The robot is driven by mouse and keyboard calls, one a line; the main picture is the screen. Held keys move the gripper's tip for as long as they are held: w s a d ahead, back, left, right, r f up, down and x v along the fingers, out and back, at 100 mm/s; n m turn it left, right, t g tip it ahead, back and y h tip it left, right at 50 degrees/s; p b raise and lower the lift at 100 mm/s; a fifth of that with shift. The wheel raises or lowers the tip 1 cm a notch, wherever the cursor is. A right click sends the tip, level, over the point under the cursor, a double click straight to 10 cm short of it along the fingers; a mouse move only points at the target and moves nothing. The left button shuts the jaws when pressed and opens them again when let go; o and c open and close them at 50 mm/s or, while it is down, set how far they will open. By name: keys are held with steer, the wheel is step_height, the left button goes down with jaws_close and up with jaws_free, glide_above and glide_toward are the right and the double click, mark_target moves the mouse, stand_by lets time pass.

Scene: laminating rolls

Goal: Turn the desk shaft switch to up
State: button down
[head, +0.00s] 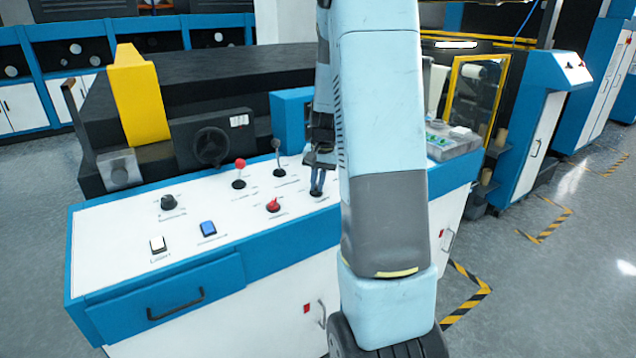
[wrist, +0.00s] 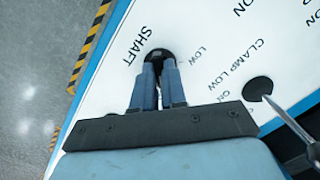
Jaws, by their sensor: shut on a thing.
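The shaft switch shows in the wrist view as a dark round base (wrist: 157,52) beside the printed word SHAFT, with LOW printed on its other side. My gripper (wrist: 160,66) is over it, with both blue-grey fingers closed in on its middle. The fingers hide the switch's lever, so its position cannot be told. In the head view my gripper (head: 316,190) points down at the right part of the white desk panel (head: 130,215), and the switch is mostly hidden beneath the fingertips.
Close to my gripper stand a red rotary knob (head: 274,205), a black-topped lever (head: 276,145) and a red-ball lever (head: 240,164). In the wrist view a metal lever rod (wrist: 292,120) rises from a dark base (wrist: 258,89). Further left are a blue button (head: 208,228) and a dark knob (head: 168,202).

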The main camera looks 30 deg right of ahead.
steer(key=shift+s+f+m, duration=0.15)
steer(key=shift+f+m, duration=0.05)
steer(key=shift+m, duration=0.1)
steer(key=c, duration=1.2)
jaws_free()
steer(key=shift+a, duration=0.1)
steer(key=shift+r, duration=0.15)
steer(key=r, duration=0.4)
steer(key=d+r, duration=0.1)
steer(key=r, duration=0.4)
steer(key=s+r, duration=0.1)
steer(key=r, duration=0.3)
steer(key=shift+d+r, duration=0.2)
steer(key=shift+r, duration=0.05)
steer(key=s+a+r+n+t, duration=0.1)
steer(key=s+a+r+n, duration=0.15)
steer(key=s+a, duration=0.3)
steer(key=s+a+r+n+t, duration=0.1)
steer(key=s+a+r+n, duration=0.1)
steer(key=s+a+r, duration=0.3)
steer(key=s+a+n+t, duration=0.1)
steer(key=s+a, duration=0.2)
steer(key=s, duration=0.1)
steer(key=s+a+n, duration=0.2)
steer(key=s+a, duration=0.1)
steer(key=s, duration=0.2)
steer(key=s+a+f+n+t+h, duration=0.1)
steer(key=s+a, duration=0.2)
steer(key=s, duration=0.2)
steer(key=shift+t, duration=0.3)
